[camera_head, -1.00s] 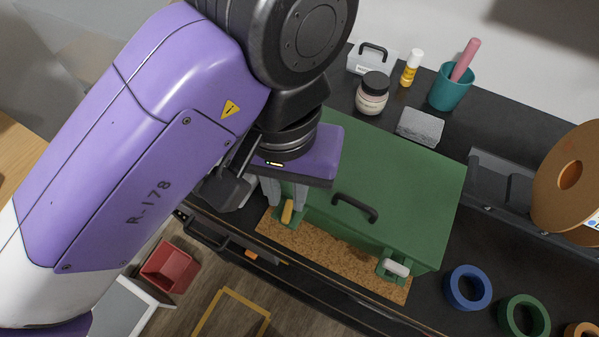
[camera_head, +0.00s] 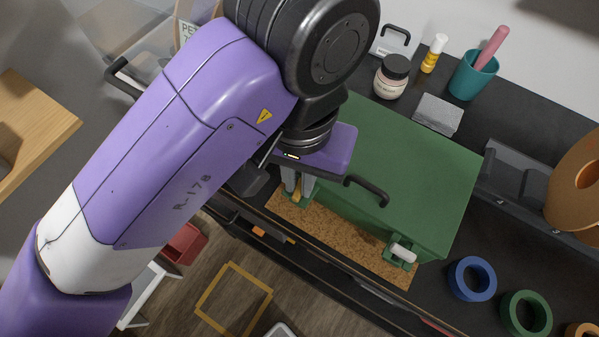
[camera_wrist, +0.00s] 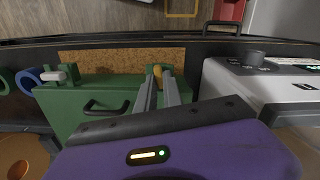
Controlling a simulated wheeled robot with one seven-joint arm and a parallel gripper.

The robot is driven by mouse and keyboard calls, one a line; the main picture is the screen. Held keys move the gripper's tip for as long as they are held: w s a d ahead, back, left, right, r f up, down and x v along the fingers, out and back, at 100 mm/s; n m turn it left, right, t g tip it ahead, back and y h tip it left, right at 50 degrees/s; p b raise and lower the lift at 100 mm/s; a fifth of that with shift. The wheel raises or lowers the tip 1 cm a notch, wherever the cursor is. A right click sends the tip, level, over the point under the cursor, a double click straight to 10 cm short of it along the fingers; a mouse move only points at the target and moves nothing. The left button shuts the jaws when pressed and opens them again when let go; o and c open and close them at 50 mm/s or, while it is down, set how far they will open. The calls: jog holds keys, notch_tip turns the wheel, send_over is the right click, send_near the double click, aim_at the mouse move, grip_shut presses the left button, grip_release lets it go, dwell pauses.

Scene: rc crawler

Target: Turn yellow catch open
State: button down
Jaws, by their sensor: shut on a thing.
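The yellow catch (camera_wrist: 157,70) is on the front of the green box (camera_head: 415,165), near one end. My gripper (camera_head: 298,197) is shut on it; its two grey fingers come down on either side, and only a small part of the catch shows between them. In the wrist view my gripper (camera_wrist: 160,75) also has its fingertips at the yellow catch. A white catch (camera_head: 403,251) sits at the other end of the box front and also shows in the wrist view (camera_wrist: 53,76). A dark handle (camera_head: 367,190) lies between the two catches.
The box stands on a dark bench with a cork mat (camera_head: 340,238) along its front. A grey block (camera_head: 438,114), a jar (camera_head: 392,76) and a teal cup (camera_head: 473,75) stand behind. Blue (camera_head: 472,279) and green (camera_head: 525,313) rings lie at right.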

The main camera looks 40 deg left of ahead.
jog(key=shift+r+m+p, duration=0.25)
jog(key=shift+m+p, duration=0.45)
jog(key=shift+m, duration=0.1)
jog(key=shift+f+m+p, duration=0.2)
jog(key=shift+m+p, duration=0.15)
jog(key=shift+m, duration=0.35)
jog(key=c, duration=1.8)
grip_release()
jog(key=shift+o, duration=0.2)
notch_tip(320, 180, up, 8)
jog(key=shift+f, duration=0.1)
jog(key=shift+w, duration=0.1)
